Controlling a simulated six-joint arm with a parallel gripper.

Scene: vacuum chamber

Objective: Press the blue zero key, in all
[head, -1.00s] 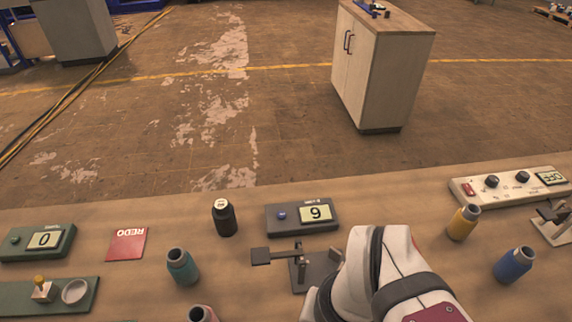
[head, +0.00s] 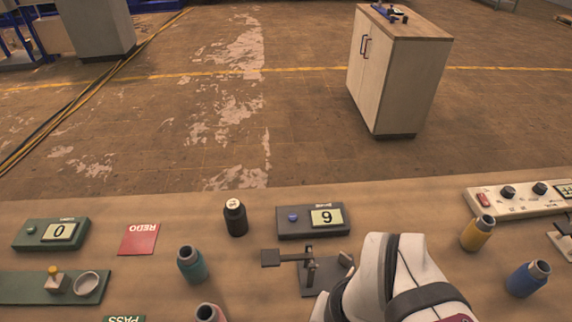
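A small blue key (head: 293,217) sits on a dark grey counter box (head: 313,236) at the middle of the bench. Its display (head: 327,218) shows one digit, a 6 or a 9; lettering on the bench appears upside down, so I cannot tell which. A dark stand with a lever (head: 311,272) is just in front of this box. My white and black arm rises from the bottom edge, right of the stand. My gripper's fingers are not visible, and nothing is seen touching the key.
A green counter box (head: 77,236) showing 0 and a red REDO card (head: 139,239) lie left. Upright bottles stand around: black (head: 236,219), teal (head: 191,265), pink (head: 209,313), yellow (head: 477,234), blue (head: 526,280). A white instrument (head: 512,199) is at right.

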